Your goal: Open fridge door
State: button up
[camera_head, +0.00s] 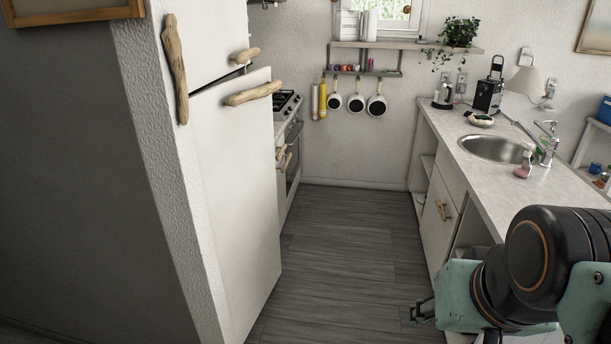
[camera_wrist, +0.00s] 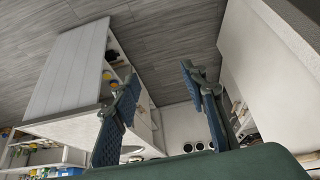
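The white fridge stands at the left in the head view, with an upper door (camera_head: 208,40) and a larger lower door (camera_head: 235,190). The lower door looks slightly ajar, with a dark wedge-shaped gap along its top edge. A driftwood handle (camera_head: 253,93) lies across the top of the lower door, and a smaller one (camera_head: 244,56) is at the bottom of the upper door. My gripper (camera_head: 422,312) is low at the right, well away from the handles. In the wrist view its fingers (camera_wrist: 160,78) are spread, with nothing between them.
Dark wood floor (camera_head: 340,240) lies clear between the fridge and the counter (camera_head: 490,175) with its sink at the right. A stove (camera_head: 290,130) stands beyond the fridge. A textured wall edge (camera_head: 165,150) and a vertical driftwood piece (camera_head: 175,68) are left of the fridge.

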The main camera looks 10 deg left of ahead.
aim_at(232, 121)
jog(key=i+u, duration=0.1)
jog(key=i, duration=4.85)
jog(key=i+u, duration=0.3)
jog(key=i+l+u, duration=0.15)
jog(key=i+u, duration=0.15)
jog(key=i, duration=0.15)
jog(key=u, duration=2.6)
